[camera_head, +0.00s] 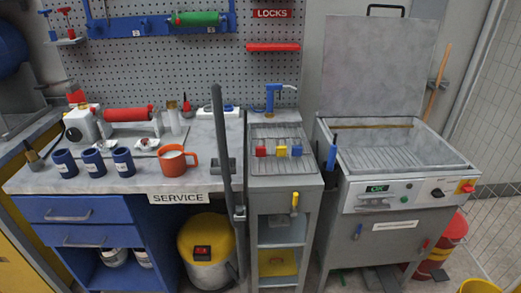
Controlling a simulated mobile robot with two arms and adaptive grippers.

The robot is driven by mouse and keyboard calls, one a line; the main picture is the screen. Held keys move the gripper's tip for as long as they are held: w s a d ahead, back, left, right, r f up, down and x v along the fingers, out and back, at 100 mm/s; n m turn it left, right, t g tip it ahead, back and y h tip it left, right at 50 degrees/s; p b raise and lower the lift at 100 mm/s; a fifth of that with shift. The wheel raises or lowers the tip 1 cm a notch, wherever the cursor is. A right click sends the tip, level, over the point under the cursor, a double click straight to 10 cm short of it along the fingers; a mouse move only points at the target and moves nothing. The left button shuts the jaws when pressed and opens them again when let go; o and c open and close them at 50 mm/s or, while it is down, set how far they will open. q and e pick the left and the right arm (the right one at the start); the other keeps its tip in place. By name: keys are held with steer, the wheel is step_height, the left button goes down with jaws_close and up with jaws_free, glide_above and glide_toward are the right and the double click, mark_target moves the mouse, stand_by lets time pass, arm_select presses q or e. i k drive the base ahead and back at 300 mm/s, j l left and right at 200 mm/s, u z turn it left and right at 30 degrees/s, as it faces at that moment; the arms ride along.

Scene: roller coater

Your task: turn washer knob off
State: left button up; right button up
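The washer (400,225) is a grey machine at the right with its lid (372,65) raised and an open basin (400,155). Its front panel has a small display (377,189) reading a green "OK". A dark knob (437,193) sits at the right of the panel on a white plate. Its exact setting is too small to tell. A red button on a yellow base (466,187) is right of the knob. Neither of my grippers is in view.
A grey workbench (215,140) with blue jars (93,163) and an orange mug (176,160) stands at the left. A dark upright post (223,145) rises before it. A sink unit (276,160) adjoins the washer.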

mark_target(437, 193)
steer(key=z, duration=1.25)
